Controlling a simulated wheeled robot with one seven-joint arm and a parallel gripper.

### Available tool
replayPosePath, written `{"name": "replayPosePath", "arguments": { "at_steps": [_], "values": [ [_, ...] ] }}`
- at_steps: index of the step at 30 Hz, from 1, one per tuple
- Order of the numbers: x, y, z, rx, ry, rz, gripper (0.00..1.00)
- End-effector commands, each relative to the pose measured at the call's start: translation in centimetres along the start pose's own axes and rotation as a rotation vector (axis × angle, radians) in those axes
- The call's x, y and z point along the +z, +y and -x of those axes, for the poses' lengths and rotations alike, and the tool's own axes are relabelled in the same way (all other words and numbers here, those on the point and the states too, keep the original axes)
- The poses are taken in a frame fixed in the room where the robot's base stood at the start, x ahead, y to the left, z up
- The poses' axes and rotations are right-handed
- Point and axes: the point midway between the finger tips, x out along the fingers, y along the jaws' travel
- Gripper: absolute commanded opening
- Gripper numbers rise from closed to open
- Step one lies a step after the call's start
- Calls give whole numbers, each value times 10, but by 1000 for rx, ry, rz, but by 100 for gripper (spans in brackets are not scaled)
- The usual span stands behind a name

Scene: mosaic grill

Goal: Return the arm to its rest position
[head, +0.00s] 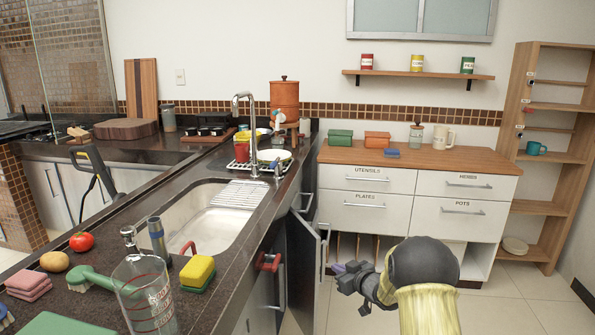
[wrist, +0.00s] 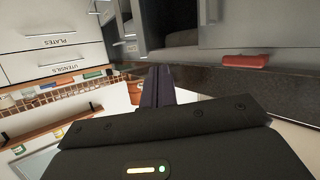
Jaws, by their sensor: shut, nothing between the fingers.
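My gripper (head: 342,274) is at the lower middle of the head view, at the end of my arm, in front of the lower cabinets. In the wrist view its dark fingers (wrist: 157,88) are together, with nothing between them. It is apart from the open cabinet door (head: 303,272) just to its left. Part of my forearm hides the floor behind it.
The dark counter (head: 140,212) with the sink (head: 212,222) fills the left. A red handle (head: 268,262) sticks out from its front. The drawer unit (head: 366,204) stands ahead, an open shelf (head: 550,150) at the right. Floor (head: 520,300) at the lower right is clear.

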Motion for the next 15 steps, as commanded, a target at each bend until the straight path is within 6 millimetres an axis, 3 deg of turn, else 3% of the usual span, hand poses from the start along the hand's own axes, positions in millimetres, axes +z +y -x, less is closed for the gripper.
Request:
{"name": "replayPosePath", "arguments": {
  "at_steps": [2, 8, 15],
  "values": [
    [-10, 2, 21, 81, -72, -19, 0],
    [-8, -6, 83, 247, -287, -96, 0],
    [13, -49, 180, 357, -575, -227, 0]
  ]
}}
